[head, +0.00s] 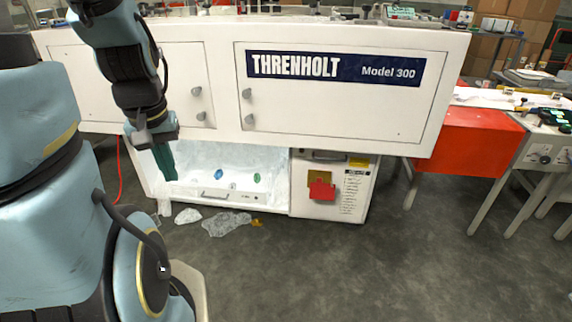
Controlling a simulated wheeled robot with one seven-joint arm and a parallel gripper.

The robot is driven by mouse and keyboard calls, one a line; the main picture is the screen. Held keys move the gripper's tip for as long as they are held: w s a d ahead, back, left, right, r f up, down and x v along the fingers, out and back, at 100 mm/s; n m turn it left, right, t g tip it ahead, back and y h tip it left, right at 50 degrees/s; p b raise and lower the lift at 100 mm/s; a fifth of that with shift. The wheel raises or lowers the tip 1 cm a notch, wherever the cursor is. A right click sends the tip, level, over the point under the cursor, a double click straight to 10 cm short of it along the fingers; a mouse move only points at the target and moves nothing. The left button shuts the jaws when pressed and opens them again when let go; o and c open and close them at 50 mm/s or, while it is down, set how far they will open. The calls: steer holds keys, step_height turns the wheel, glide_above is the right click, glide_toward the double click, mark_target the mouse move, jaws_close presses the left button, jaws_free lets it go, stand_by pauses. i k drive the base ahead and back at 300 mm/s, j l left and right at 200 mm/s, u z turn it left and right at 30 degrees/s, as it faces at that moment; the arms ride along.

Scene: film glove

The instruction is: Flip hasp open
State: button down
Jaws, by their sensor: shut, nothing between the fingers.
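A white machine (345,95) marked THRENHOLT Model 300 fills the middle. My gripper (164,163) points down at the left, in front of the open bay's left side. Its dark green fingers are together and hold nothing. It is well left of the yellow plate and apart from it.
The open white bay (225,163) holds small blue and green items. Clear film scraps (226,222) and an orange piece (257,222) lie below it. A red-covered bench (468,140) stands at right. The grey floor in front is free.

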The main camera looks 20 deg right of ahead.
mark_target(319, 191)
steer(key=i+l+u, duration=0.1)
steer(key=l, duration=0.3)
steer(key=i+l+u, duration=0.1)
steer(key=l, duration=0.3)
steer(key=i+l+u, duration=0.15)
steer(key=l, duration=0.25)
steer(key=i+l+u, duration=0.1)
steer(key=l, duration=0.3)
steer(key=i+l+u, duration=0.1)
steer(key=l, duration=0.35)
